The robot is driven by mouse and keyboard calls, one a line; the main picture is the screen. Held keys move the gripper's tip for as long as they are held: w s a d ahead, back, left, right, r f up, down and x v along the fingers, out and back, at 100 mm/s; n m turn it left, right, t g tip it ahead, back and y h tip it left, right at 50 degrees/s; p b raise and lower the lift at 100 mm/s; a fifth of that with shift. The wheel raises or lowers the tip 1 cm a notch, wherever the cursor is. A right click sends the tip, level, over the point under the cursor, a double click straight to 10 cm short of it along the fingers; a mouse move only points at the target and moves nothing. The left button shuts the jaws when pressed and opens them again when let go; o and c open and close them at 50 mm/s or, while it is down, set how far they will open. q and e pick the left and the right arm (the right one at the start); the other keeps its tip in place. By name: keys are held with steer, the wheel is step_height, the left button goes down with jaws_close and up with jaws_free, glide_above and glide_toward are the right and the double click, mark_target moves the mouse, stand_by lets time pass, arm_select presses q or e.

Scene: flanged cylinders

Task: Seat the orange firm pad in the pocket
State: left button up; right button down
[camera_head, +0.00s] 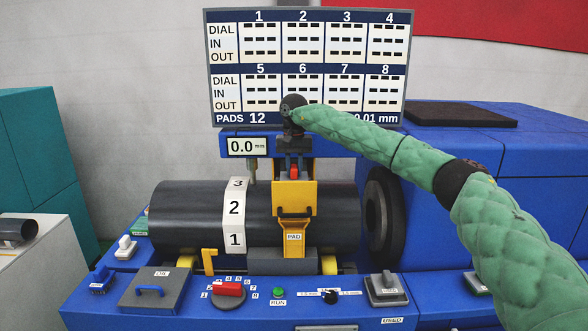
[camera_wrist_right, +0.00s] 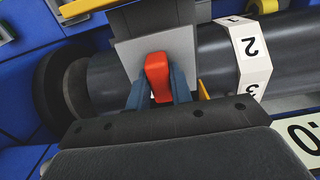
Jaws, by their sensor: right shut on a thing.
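The orange firm pad (camera_head: 294,172) is a small red-orange block between the fingers of my right gripper (camera_head: 294,167). In the right wrist view the pad (camera_wrist_right: 158,75) sits between two blue fingers, in front of a light grey plate (camera_wrist_right: 185,52). My right gripper is shut on it, pointing down at the top of a yellow bracket (camera_head: 294,203) on the machine. The bracket's lower part carries a PAD label (camera_head: 294,237). The pocket itself cannot be made out, and I cannot tell whether the pad is inside it. My left gripper is not in view.
A dark cylinder (camera_head: 335,215) with a white numbered band (camera_head: 235,215) lies behind the bracket, beside a dark flange (camera_head: 383,215). A readout (camera_head: 247,146) and a large display board (camera_head: 305,65) stand behind. The blue front panel (camera_head: 350,312) carries knobs, switches and a lidded box (camera_head: 155,288).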

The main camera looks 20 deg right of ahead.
mark_target(294, 178)
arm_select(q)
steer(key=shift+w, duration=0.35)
arm_select(e)
steer(key=shift+f, duration=0.15)
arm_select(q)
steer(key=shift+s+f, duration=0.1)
arm_select(e)
steer(key=shift+f, duration=0.3)
arm_select(q)
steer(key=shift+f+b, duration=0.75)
steer(key=shift+b, duration=0.15)
arm_select(e)
steer(key=shift+f, duration=1.55)
steer(key=c, duration=1.2)
jaws_free()
steer(key=shift+o, duration=0.2)
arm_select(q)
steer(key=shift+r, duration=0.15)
